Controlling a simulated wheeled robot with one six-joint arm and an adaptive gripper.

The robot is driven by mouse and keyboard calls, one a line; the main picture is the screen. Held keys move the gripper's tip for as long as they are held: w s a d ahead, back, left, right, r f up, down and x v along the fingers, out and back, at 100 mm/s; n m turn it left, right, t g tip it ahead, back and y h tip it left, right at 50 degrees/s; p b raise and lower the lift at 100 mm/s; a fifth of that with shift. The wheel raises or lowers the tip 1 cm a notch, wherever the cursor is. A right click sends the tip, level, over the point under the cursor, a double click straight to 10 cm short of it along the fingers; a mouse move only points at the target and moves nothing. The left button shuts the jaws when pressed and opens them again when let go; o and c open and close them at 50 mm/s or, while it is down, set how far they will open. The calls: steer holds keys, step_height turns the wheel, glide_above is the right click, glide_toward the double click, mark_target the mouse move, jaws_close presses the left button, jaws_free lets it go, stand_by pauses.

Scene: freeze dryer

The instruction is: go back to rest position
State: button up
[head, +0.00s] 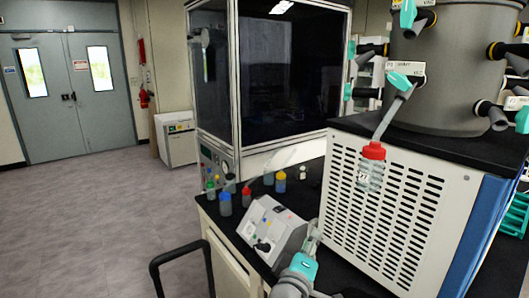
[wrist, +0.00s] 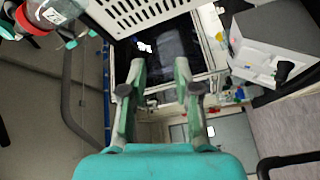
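My gripper (wrist: 160,78) is in the wrist view with its two fingers apart and nothing between them. In the head view, part of my arm with a teal cover (head: 302,266) shows at the bottom centre, in front of the bench; I cannot make out the fingertips clearly there. A clear bottle with a red cap (head: 373,151), labelled 27, hangs from a valve arm of the freeze dryer (head: 440,70). A red-capped bottle also shows at the top left of the wrist view (wrist: 38,18), apart from my gripper.
A white vented housing (head: 390,215) stands right of my arm. A grey bench device (head: 272,232) and several small coloured bottles (head: 225,204) are on the black bench. A glass-fronted cabinet (head: 290,75) stands behind. The floor (head: 90,220) at left is clear up to double doors (head: 70,95).

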steer(key=s+d+f+g+y, duration=0.1)
steer(key=s+d+f+y, duration=0.15)
steer(key=s+f, duration=0.9)
steer(key=s+d+f+y, duration=0.2)
steer(key=s+f+y, duration=0.2)
steer(key=s+f, duration=0.75)
steer(key=s+d+f+m+g+y, duration=0.1)
steer(key=s+f+m, duration=0.1)
steer(key=s, duration=0.5)
steer(key=s+f+m+y, duration=0.1)
steer(key=s+f+m, duration=0.1)
steer(key=s, duration=0.6)
steer(key=s+d+r+m, duration=0.1)
steer(key=s+r+m, duration=0.1)
steer(key=s, duration=0.4)
steer(key=s+d+r+m, duration=0.1)
steer(key=s+r+m, duration=0.2)
steer(key=s, duration=0.4)
steer(key=shift+s+r+h, duration=0.25)
steer(key=shift+r+h, duration=0.05)
steer(key=shift+h, duration=0.15)
